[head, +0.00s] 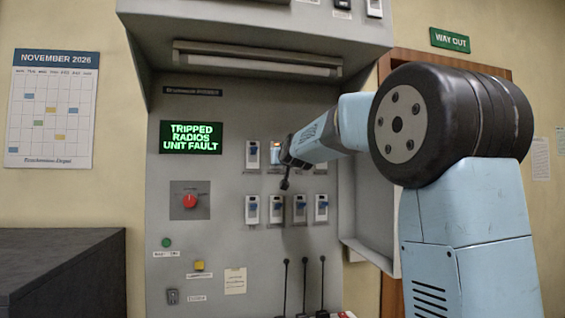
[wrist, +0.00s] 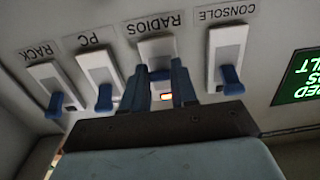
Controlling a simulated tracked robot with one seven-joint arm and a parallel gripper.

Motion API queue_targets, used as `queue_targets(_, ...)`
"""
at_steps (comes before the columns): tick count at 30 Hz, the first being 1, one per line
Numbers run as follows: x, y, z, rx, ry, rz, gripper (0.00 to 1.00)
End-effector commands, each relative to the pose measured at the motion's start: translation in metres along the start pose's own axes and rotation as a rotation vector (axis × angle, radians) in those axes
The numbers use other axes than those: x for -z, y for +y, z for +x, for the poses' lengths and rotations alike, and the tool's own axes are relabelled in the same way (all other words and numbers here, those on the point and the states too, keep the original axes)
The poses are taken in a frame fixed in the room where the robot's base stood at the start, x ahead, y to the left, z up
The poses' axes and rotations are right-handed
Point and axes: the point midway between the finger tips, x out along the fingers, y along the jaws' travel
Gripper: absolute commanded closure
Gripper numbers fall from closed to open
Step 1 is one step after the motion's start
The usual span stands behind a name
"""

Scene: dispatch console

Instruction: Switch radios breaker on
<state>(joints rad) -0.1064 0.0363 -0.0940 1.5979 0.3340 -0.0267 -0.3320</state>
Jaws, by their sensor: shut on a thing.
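The radios breaker (wrist: 157,47) is a pale plate labelled RADIOS, in the wrist view, which looks upside down. My gripper (wrist: 160,80) is at this breaker, its two dark blue fingers on either side of the switch and shut on it. The lever itself is mostly hidden between the fingers, so I cannot tell its position. A small orange-lit spot (wrist: 167,96) shows between the fingers. In the head view my gripper (head: 287,160) reaches the upper breaker row and covers part of it. The green display (head: 191,137) reads TRIPPED RADIOS UNIT FAULT.
The console breaker (wrist: 227,50) is beside the radios breaker, with the PC breaker (wrist: 98,72) and rack breaker (wrist: 50,82) on the other side. A lower breaker row (head: 276,209), a red knob (head: 190,201) and several black levers (head: 304,285) are on the panel.

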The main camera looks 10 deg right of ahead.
Motion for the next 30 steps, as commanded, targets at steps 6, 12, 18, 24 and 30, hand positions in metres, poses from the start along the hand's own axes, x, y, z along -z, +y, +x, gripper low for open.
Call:
queue_targets(6,0.008,-0.003,-0.001,-0.002,-0.098,0.0,1.0)
queue_targets(12,0.015,-0.001,-0.002,-0.007,-0.238,0.001,1.0)
queue_targets(18,0.023,-0.001,-0.002,-0.006,-0.384,0.002,1.0)
queue_targets(24,0.03,-0.001,-0.001,-0.005,-0.516,0.003,1.0)
queue_targets(30,0.036,0.0,0.0,-0.004,-0.618,0.004,1.0)
